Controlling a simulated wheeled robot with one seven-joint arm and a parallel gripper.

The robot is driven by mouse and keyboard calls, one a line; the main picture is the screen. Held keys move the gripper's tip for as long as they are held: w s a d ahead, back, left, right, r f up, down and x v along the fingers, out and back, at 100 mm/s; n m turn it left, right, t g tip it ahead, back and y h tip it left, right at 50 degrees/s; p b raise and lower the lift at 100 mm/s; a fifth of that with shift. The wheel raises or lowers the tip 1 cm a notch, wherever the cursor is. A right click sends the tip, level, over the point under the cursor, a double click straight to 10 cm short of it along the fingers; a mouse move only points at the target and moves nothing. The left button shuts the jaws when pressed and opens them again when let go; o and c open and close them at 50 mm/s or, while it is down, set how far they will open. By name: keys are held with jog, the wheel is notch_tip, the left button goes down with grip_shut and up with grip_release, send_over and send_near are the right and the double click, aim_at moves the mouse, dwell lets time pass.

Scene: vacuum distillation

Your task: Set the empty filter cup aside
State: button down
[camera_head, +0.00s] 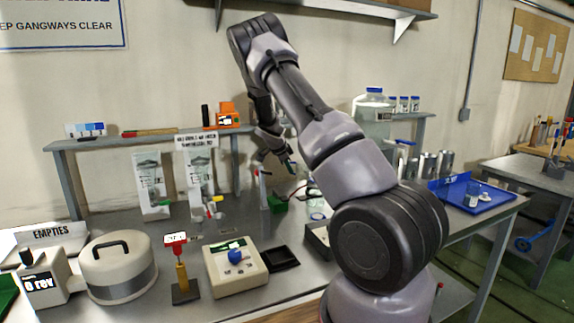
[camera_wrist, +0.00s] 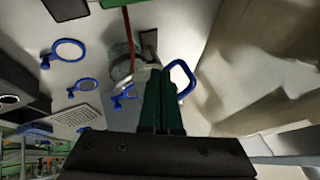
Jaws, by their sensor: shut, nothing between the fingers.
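I cannot tell whether this vessel is the filter cup. A small cup-like vessel (camera_head: 472,197) stands in the blue tray (camera_head: 447,189) at the right end of the bench; what it holds is too small to make out.
A white balance-like device (camera_head: 236,272), a lidded round pot (camera_head: 119,273) and a box marked EMPTIES (camera_head: 50,238) stand at the front left. A black shallow tray (camera_head: 281,258) lies beside the device. A raised shelf (camera_head: 105,141) runs along the back. My arm hides the bench's middle right.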

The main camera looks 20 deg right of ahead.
jog(key=shift+w+d, duration=0.15)
jog(key=shift+w, duration=0.45)
jog(key=shift+w+d, duration=0.15)
jog(key=shift+w, duration=0.45)
jog(key=shift+r, duration=0.1)
jog(key=w+m, duration=0.1)
jog(key=w, duration=0.1)
jog(key=w+m+g+h, duration=0.1)
jog(key=w, duration=0.2)
jog(key=shift+w+a+m+g, duration=0.1)
jog(key=shift+m+g, duration=0.2)
jog(key=shift+m, duration=0.1)
